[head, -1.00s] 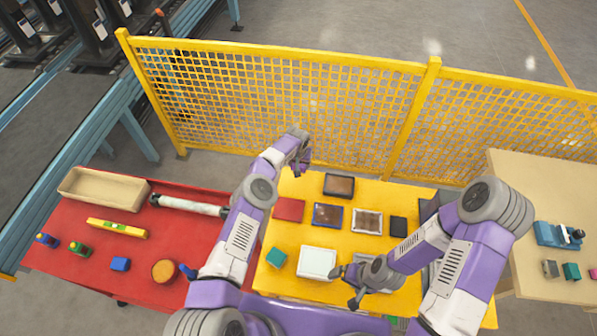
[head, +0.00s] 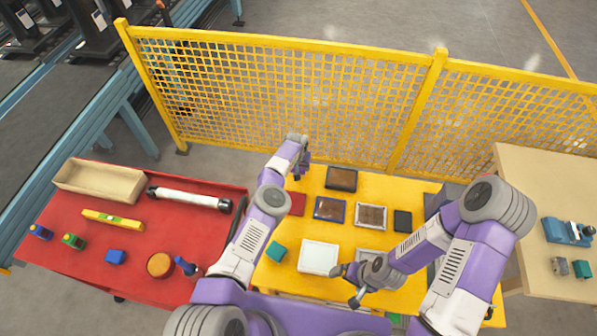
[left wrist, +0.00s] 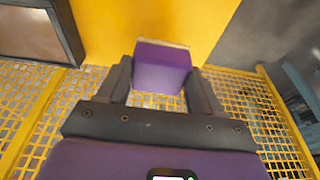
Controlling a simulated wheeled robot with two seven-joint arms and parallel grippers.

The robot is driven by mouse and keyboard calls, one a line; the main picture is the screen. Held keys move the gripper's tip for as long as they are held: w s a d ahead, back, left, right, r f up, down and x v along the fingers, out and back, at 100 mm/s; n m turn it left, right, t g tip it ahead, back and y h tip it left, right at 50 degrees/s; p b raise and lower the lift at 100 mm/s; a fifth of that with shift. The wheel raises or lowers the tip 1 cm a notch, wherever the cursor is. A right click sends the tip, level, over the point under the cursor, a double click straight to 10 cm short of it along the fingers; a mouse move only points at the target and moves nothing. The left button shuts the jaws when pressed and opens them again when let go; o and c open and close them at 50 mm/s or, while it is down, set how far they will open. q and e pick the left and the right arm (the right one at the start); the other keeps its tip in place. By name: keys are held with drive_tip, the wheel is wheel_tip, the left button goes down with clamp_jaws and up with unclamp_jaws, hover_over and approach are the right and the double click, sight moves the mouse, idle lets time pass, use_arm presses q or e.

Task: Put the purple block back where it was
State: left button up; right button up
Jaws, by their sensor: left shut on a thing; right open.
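The purple block (left wrist: 160,68) is between the fingers of my left gripper in the left wrist view. My left gripper (left wrist: 160,88) is shut on it, with the yellow table top beyond the block. In the head view my left gripper (head: 300,172) is over the far left part of the yellow table (head: 375,250), left of the brown box; the block cannot be made out there. My right gripper (head: 345,283) is open and empty over the near part of the table, right of a white tray.
The yellow table holds a brown box (head: 341,178), a blue-rimmed tray (head: 330,209), a silver-rimmed tray (head: 371,216), a black box (head: 402,221), a white tray (head: 318,257) and a teal block (head: 276,251). A yellow mesh fence (head: 290,100) stands behind. My left arm partly covers a red square (head: 298,203).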

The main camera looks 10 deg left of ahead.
use_arm(q)
drive_tip(key=shift+f+b, duration=1.15)
drive_tip(key=shift+f, duration=0.4)
use_arm(e)
drive_tip(key=shift+f, duration=1.5)
use_arm(q)
drive_tip(key=shift+f, duration=0.15)
use_arm(e)
drive_tip(key=shift+f, duration=0.2)
use_arm(q)
drive_tip(key=o, duration=1)
use_arm(e)
drive_tip(key=shift+r, duration=0.1)
